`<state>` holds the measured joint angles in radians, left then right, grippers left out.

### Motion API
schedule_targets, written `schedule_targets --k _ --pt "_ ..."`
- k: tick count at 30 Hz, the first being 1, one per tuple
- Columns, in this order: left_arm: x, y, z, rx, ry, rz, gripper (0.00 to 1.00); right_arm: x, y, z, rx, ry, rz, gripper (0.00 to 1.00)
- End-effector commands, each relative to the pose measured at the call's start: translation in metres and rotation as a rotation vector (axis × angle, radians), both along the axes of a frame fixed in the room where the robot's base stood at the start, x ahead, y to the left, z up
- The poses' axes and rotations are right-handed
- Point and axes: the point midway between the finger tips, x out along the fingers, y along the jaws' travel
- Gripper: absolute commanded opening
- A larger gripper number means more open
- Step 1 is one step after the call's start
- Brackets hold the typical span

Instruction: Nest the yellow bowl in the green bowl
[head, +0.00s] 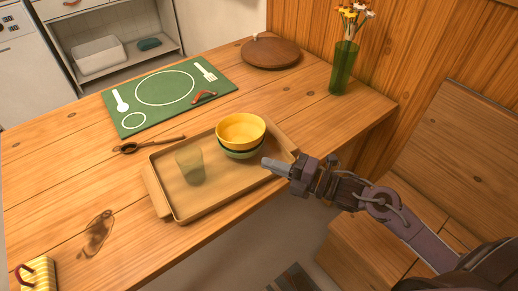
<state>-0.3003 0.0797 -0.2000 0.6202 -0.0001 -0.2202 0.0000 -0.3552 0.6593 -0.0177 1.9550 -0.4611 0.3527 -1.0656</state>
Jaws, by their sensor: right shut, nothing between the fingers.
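The yellow bowl (241,130) sits upright inside the green bowl (240,153) in the head view. Only the lower outer side of the green bowl shows below it. Both stand at the back right part of a wooden tray (208,203). My right gripper (266,162) is shut and empty, just right of the bowls, over the tray's right side. It looks apart from the bowls. My left gripper is not in view.
A translucent cup (190,166) stands on the tray, left of the bowls. A dark spoon (148,144) lies behind the tray. A green placemat (137,119), a round wooden board (271,54) and a green vase (343,70) stand farther back. The table's front left is mostly clear.

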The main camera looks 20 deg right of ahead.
Motion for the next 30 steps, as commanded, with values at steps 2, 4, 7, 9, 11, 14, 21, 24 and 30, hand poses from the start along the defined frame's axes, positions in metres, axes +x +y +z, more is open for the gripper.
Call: schedule_targets --k 2,4,7,9,11,14,21,24,30 --pt "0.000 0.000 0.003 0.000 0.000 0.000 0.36 0.013 0.012 0.003 0.004 -0.004 -0.001 0.00" --pt "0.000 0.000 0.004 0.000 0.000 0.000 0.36 0.022 0.019 0.002 0.002 -0.003 -0.002 0.00" --pt "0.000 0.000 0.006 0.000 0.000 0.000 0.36 0.036 0.017 0.002 0.000 -0.001 -0.002 0.00" --pt "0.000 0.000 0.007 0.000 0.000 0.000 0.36 0.044 0.017 0.001 0.000 -0.001 -0.002 0.00" --pt "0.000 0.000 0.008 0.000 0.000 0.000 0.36 0.049 0.018 0.001 0.000 -0.001 -0.002 0.00" --pt "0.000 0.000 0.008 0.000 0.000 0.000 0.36 0.054 0.018 0.000 -0.001 0.001 -0.001 0.00" --pt "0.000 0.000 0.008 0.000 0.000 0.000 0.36 0.056 0.018 -0.001 -0.001 0.001 0.000 0.00" --pt "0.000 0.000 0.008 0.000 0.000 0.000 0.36 0.056 0.018 -0.001 0.000 0.001 -0.001 0.00" --pt "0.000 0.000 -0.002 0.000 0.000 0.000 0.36 0.065 0.018 -0.003 -0.001 -0.002 -0.001 0.00"
